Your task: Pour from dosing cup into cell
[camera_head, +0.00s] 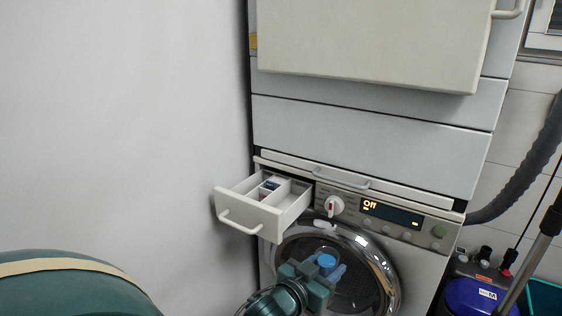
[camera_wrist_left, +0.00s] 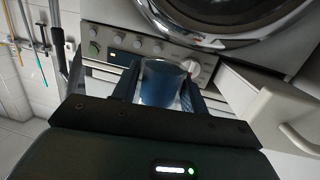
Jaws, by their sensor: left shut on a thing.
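The dosing cup (camera_head: 327,261) is small and blue, and sits between the fingers of my left gripper (camera_head: 318,278), in front of the washer's round door. In the left wrist view the cup (camera_wrist_left: 163,83) is between the two dark fingers of my left gripper (camera_wrist_left: 160,88), which is shut on it. The detergent drawer (camera_head: 252,217) is pulled out, left of and above the cup in the head view. Its cells (camera_head: 268,187) are divided by thin walls, and one has a dark blue part. My right gripper is not in view.
The open drawer juts out near the left wall (camera_head: 120,130). A hose (camera_head: 520,170) and a blue canister vacuum (camera_head: 475,297) stand at right.

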